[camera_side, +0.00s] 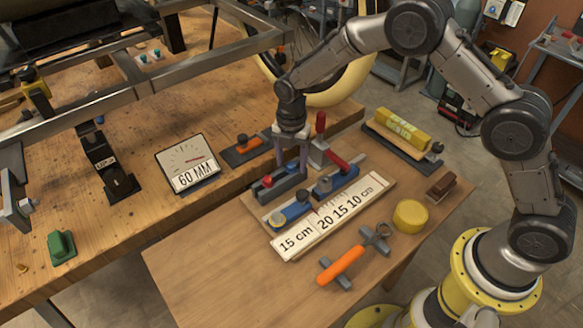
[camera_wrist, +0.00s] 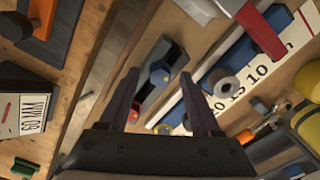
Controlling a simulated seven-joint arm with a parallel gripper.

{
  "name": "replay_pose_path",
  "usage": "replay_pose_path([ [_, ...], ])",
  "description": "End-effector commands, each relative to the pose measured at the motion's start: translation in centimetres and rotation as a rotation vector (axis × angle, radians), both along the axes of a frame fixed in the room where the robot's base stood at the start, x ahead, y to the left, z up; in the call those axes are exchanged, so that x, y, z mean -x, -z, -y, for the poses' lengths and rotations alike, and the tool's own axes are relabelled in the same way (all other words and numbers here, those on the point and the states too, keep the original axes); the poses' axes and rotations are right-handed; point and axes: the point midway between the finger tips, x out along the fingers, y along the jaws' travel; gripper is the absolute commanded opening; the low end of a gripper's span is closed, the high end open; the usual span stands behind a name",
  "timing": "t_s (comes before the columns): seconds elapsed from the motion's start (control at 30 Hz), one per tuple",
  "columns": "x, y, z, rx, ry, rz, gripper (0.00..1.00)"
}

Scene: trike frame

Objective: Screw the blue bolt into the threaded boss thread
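My gripper (camera_side: 291,168) points down over the small table's tool rack, its two fingers apart with nothing held between them. In the wrist view, my gripper (camera_wrist: 158,73) has its fingertips on either side of a small blue piece, apparently the blue bolt (camera_wrist: 158,76). It sits in a dark grey block (camera_wrist: 174,54), below the fingertips. I cannot identify the threaded boss for sure; the metal frame (camera_side: 200,68) stands at upper left.
Beside the grey block are blue clamp-like blocks (camera_side: 297,210) and a ruler board (camera_side: 335,216). A 60 MM gauge (camera_side: 187,165) stands left. The small table's front left is clear.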

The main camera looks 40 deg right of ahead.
Motion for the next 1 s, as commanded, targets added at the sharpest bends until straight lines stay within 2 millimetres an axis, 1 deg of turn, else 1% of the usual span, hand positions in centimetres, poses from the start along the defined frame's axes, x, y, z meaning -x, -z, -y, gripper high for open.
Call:
replay_pose_path([
  [0.03, 0.0, 0.0, 0.0, 0.000, 0.000, 0.000, 0.56],
  [0.17, 0.0, 0.0, 0.0, 0.000, 0.000, 0.000, 0.33],
  [0.2, 0.0, 0.0, 0.0, 0.000, 0.000, 0.000, 0.25],
  [0.27, 0.0, 0.0, 0.0, 0.000, 0.000, 0.000, 0.15],
  [0.3, 0.0, 0.0, 0.0, 0.000, 0.000, 0.000, 0.07],
  [0.33, 0.0, -0.1, 0.0, 0.000, 0.000, 0.000, 0.02],
  [0.37, 0.0, -0.1, 0.0, 0.000, 0.000, 0.000, 0.00],
  [0.77, 0.0, -0.2, 0.0, -0.001, 0.000, 0.001, 0.00],
  [0.87, -0.1, -0.6, 0.0, 0.000, 0.000, 0.002, 0.00],
  [1.0, -0.1, -1.8, 0.0, -0.001, 0.000, 0.004, 0.00],
])
